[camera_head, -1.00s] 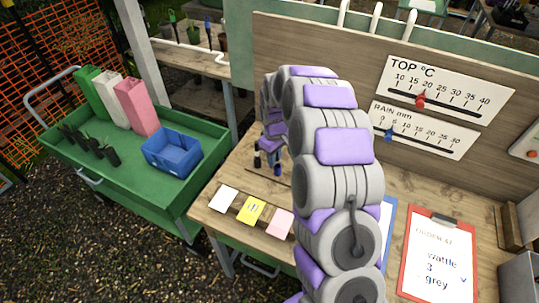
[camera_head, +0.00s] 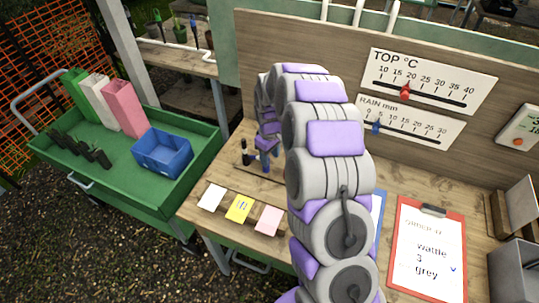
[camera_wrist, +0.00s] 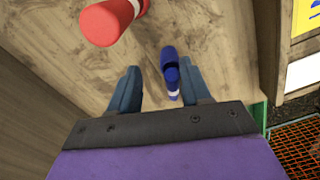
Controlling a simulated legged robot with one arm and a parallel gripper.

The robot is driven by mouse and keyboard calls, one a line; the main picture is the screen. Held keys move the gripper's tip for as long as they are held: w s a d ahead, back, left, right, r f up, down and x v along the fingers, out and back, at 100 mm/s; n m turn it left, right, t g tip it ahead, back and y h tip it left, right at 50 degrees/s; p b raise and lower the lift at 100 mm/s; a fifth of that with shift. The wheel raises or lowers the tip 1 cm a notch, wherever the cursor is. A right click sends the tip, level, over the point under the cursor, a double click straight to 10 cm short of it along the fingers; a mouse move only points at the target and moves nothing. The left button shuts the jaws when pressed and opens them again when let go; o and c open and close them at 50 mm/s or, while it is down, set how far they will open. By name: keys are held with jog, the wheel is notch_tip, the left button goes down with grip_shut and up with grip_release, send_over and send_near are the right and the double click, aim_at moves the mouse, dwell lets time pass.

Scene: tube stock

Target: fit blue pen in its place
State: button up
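The blue pen (camera_wrist: 171,62) shows in the wrist view, with a dark blue end and a pale band lower down. It lies between the two fingers of my gripper (camera_wrist: 158,70), closer to the right finger. The fingers are apart; I cannot tell whether the right one touches the pen. A red pen (camera_wrist: 105,23) is beyond the left finger at the top. In the head view my gripper is low over the bench, partly hidden by my arm, beside a small dark upright item (camera_head: 245,152). The pen's place cannot be made out.
The wooden bench holds white (camera_head: 211,197), yellow (camera_head: 239,208) and pink (camera_head: 268,220) cards along its front edge. A red clipboard (camera_head: 398,258) lies to the right. A back board carries two scales. A green cart (camera_head: 120,184) with a blue bin (camera_head: 148,158) stands left.

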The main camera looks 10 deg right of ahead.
jog(key=shift+w+a+r, duration=0.1)
jog(key=shift+a+r, duration=0.05)
jog(key=shift+a, duration=0.8)
jog(key=shift+a+r, duration=0.2)
jog(key=shift+r, duration=0.05)
notch_tip(320, 180, up, 16)
jog(key=d+p, duration=0.2)
jog(key=p, duration=0.1)
jog(key=shift+r, duration=0.25)
jog(key=shift+a, duration=0.1)
